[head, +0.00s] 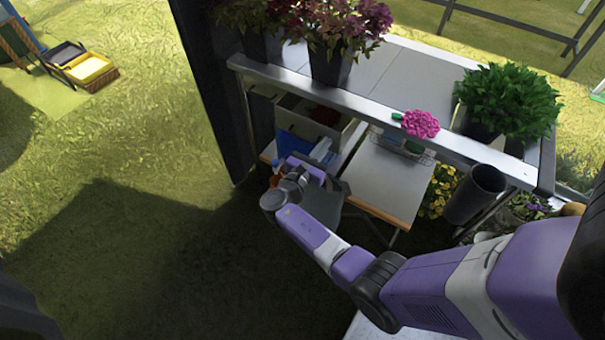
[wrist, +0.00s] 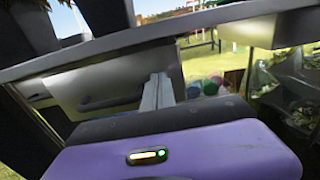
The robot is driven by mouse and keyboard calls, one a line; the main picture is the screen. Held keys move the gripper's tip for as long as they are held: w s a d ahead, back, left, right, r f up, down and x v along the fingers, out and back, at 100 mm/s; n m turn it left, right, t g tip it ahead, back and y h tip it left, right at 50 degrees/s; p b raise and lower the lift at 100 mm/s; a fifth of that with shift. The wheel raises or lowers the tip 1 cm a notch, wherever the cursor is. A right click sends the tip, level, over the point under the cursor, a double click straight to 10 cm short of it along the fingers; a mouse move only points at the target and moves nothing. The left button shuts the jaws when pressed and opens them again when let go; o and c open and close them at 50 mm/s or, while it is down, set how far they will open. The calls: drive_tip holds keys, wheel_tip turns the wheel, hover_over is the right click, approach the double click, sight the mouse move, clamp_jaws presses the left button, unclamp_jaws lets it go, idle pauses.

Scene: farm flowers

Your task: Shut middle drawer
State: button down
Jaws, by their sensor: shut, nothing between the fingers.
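The drawer unit hangs under the left part of the bench. In the head view an open drawer (head: 344,132) with pale walls extends from it, with dark red and blue things inside. Below it are white and blue items at a lower open level. I cannot tell for sure which drawer is the middle one. In the wrist view a pale grey drawer front (wrist: 128,77) with a dark bar handle (wrist: 112,102) lies ahead. My gripper (wrist: 158,88) is shut and empty, its pale fingers close to the right end of this front. I cannot tell whether they touch it.
The bench top (head: 385,75) carries potted plants and a pink flower (head: 421,124). A pale wood-edged board (head: 385,183) stands right of the drawers. A dark post (head: 215,85) stands to the left. A dark cylindrical pot (head: 476,193) is farther right.

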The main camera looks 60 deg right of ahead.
drive_tip(key=b, duration=0.2)
approach(339, 127)
drive_tip(key=d+r, duration=0.2)
drive_tip(key=s+d+r, duration=0.1)
drive_tip(key=d+r, duration=0.1)
drive_tip(key=d, duration=0.1)
drive_tip(key=shift+s+d+r, duration=0.25)
drive_tip(key=shift+d+r, duration=0.05)
drive_tip(key=shift+r, duration=0.1)
drive_tip(key=shift+d+r, duration=0.15)
drive_tip(key=shift+d, duration=0.3)
